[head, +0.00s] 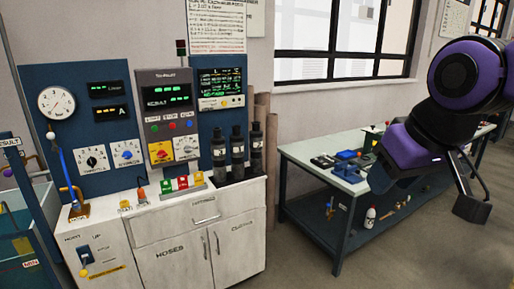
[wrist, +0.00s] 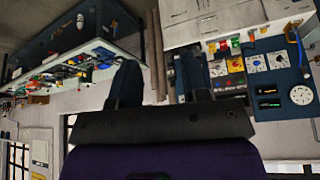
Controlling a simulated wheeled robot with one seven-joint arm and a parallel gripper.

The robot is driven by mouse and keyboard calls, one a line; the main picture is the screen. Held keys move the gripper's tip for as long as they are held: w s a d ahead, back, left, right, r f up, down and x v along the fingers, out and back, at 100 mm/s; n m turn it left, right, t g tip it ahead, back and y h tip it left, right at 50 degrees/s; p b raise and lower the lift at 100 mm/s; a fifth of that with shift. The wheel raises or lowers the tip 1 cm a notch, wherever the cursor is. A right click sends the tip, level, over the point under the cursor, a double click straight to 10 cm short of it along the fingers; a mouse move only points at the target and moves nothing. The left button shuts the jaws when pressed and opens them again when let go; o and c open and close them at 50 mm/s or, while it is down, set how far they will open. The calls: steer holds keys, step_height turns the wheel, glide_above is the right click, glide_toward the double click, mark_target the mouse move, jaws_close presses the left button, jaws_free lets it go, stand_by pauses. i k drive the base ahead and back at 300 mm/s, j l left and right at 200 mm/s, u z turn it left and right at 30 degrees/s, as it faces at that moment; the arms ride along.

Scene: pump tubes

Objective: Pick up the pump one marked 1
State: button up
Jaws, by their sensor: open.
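Three black upright cylinders stand side by side at the right end of the white cabinet top in the head view: a left one (head: 218,150), a middle one (head: 237,148) and a right one (head: 256,145). Each has a small pale marking, too small to read, so I cannot tell which is marked 1. My gripper (head: 428,192) is at the right of the head view, well away from the cylinders and in front of the workbench. In the wrist view my gripper (wrist: 160,88) has its two dark fingers apart with nothing between them. The wrist picture appears upside down.
The white cabinet (head: 205,238) stands before a blue instrument panel (head: 95,140) with gauges and displays. Colored blocks (head: 183,183) sit left of the cylinders. A workbench (head: 320,165) holding small tools stands at the right. The floor between cabinet and bench is clear.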

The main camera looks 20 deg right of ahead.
mark_target(237, 140)
steer(key=i+j, duration=0.1)
steer(key=i, duration=0.6)
steer(key=i+j, duration=0.1)
steer(key=i, duration=0.55)
steer(key=i+j+z, duration=0.1)
steer(key=i, duration=0.6)
